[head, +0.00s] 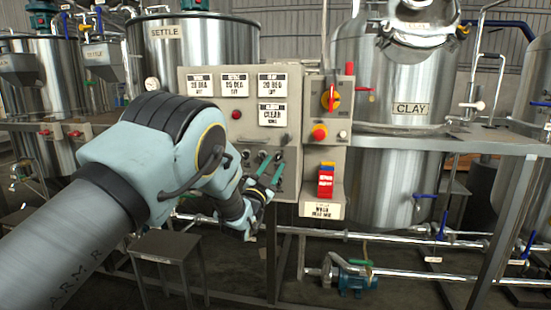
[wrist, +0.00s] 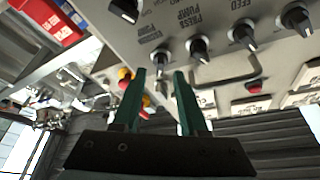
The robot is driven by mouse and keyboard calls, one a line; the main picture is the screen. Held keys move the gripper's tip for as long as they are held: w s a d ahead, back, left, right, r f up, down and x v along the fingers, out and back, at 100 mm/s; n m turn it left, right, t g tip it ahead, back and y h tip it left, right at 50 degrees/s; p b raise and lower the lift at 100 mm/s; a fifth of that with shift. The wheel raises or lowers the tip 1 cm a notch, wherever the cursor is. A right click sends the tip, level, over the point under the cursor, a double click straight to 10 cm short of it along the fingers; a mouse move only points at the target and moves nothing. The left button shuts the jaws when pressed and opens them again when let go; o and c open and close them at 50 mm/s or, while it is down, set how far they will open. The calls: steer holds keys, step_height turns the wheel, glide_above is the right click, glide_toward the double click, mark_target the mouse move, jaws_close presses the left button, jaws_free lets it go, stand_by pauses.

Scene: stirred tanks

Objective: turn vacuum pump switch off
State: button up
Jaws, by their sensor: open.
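The grey control panel (head: 240,115) stands ahead in the head view, its lower part partly hidden by my arm. The wrist view shows a row of black knob switches with pale pointers on the panel (wrist: 220,65). One switch (wrist: 198,48) is near a label that seems to read PRESS PUMP, and another (wrist: 243,36) is near FEED.
A red-yellow rotary switch (head: 331,97), an orange-red button (head: 319,133) and a red box (head: 326,180) are right of the panel. A handle-like bar (wrist: 225,80) and a red button (wrist: 255,87) are near the knobs. A CLAY tank (head: 400,80) stands behind.

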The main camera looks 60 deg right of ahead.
mark_target(278, 157)
steer(key=shift+x, duration=1.5)
jaws_close()
